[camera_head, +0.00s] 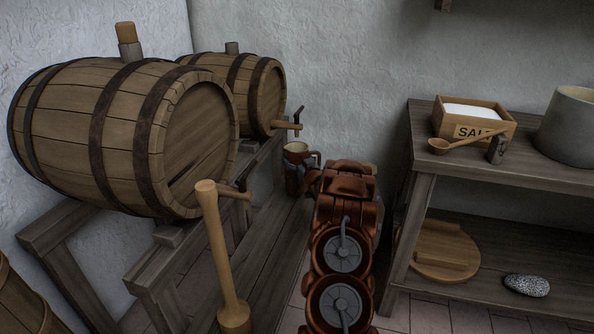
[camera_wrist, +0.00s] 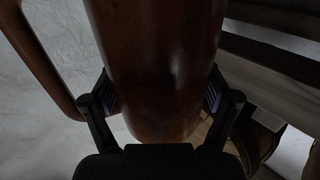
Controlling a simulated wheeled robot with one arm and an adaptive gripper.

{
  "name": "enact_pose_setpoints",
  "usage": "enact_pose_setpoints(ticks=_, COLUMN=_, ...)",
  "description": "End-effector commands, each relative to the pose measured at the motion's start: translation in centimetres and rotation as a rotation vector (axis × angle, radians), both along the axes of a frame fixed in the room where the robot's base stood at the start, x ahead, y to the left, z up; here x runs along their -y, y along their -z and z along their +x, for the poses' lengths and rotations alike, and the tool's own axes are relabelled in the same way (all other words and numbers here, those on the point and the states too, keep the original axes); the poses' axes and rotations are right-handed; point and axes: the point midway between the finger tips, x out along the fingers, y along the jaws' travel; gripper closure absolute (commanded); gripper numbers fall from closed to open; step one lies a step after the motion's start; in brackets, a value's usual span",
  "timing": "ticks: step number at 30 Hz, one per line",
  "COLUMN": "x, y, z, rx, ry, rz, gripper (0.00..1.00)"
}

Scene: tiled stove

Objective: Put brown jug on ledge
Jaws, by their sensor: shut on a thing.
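The brown jug (camera_wrist: 160,60) fills the middle of the wrist view, glossy and dark brown, with its handle at the left. My gripper (camera_wrist: 160,100) is shut on it, one finger on each side of the body. In the head view the jug (camera_head: 295,158) shows its pale inside and rim beyond my arm, near the tap of the back barrel; my arm hides part of it. A low plank (camera_head: 265,262) runs along the front of the barrel stand. I cannot tell whether this is the ledge.
Two barrels (camera_head: 90,130) lie on a wooden stand at left. A long-handled wooden mallet (camera_head: 220,250) stands in front. At right, a shelf unit (camera_head: 550,178) holds a salt box (camera_head: 480,128) and a grey pot (camera_head: 572,130); a wooden lid (camera_head: 440,262) and speckled stone (camera_head: 526,285) lie below.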

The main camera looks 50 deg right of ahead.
Motion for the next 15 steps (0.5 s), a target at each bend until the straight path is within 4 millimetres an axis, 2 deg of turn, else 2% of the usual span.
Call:
enact_pose_setpoints(ticks=4, x=0.1, y=0.4, z=0.2, rx=0.002, ry=0.0, rz=-0.001, gripper=0.83)
enact_pose_setpoints(ticks=11, x=0.0, y=3.3, z=0.1, rx=0.003, ry=-0.001, rz=0.001, gripper=0.83)
enact_pose_setpoints(ticks=15, x=0.0, y=3.4, z=0.2, rx=0.004, ry=-0.001, rz=-0.001, gripper=0.83)
